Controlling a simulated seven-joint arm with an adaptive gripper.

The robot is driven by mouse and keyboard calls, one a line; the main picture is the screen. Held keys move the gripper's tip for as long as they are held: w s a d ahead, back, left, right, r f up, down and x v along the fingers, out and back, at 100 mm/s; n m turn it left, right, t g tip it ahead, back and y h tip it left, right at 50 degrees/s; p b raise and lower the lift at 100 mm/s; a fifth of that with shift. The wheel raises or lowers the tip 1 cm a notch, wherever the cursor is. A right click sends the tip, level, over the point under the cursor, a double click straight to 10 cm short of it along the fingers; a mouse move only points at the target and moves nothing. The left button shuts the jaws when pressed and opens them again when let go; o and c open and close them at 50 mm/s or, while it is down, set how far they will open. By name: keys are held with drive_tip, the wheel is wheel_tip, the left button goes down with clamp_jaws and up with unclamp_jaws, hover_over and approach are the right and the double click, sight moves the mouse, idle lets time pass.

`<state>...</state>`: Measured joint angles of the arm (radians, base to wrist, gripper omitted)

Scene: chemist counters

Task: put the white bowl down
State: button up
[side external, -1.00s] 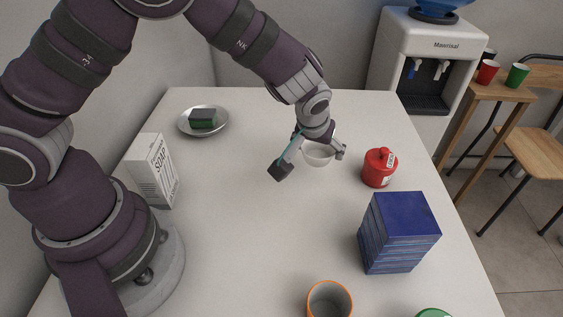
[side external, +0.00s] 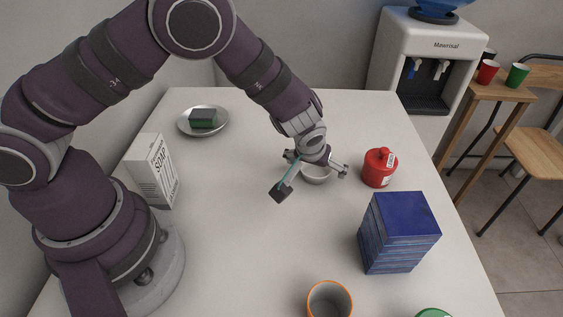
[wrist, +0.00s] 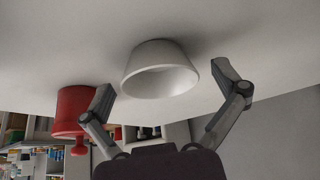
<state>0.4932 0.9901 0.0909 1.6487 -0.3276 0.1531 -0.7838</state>
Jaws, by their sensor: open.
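The white bowl (side external: 316,175) is upright on the white table, left of the red jar. My gripper (side external: 316,165) hides part of its top in the side external view. In the wrist view, which looks upside down, the bowl (wrist: 160,58) has its base against the table and its opening towards me. My gripper (wrist: 171,92) is open, one finger on each side of the bowl. A visible gap separates each fingertip from the bowl, and nothing is held.
The red jar (side external: 379,168) stands close to the right finger. A stack of blue cases (side external: 398,235) is nearer the front right, with an orange-rimmed cup (side external: 329,301) at the front. A soap box (side external: 153,172) and a plate with a sponge (side external: 204,120) are left. The table's middle is clear.

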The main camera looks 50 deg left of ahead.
drive_tip(key=shift+r, duration=0.15)
drive_tip(key=v, duration=1.2)
drive_tip(key=s+a+r+m+h, duration=0.1)
drive_tip(key=s+a+r+m, duration=0.1)
drive_tip(key=s+a+r, duration=0.2)
drive_tip(key=s+a+r+m+h, duration=0.1)
drive_tip(key=s+a+r+m, duration=0.2)
drive_tip(key=s+a+r, duration=0.2)
drive_tip(key=s+r, duration=0.1)
drive_tip(key=s, duration=0.2)
drive_tip(key=shift+s+h, duration=0.3)
drive_tip(key=shift+s, duration=0.1)
drive_tip(key=shift+o, duration=0.4)
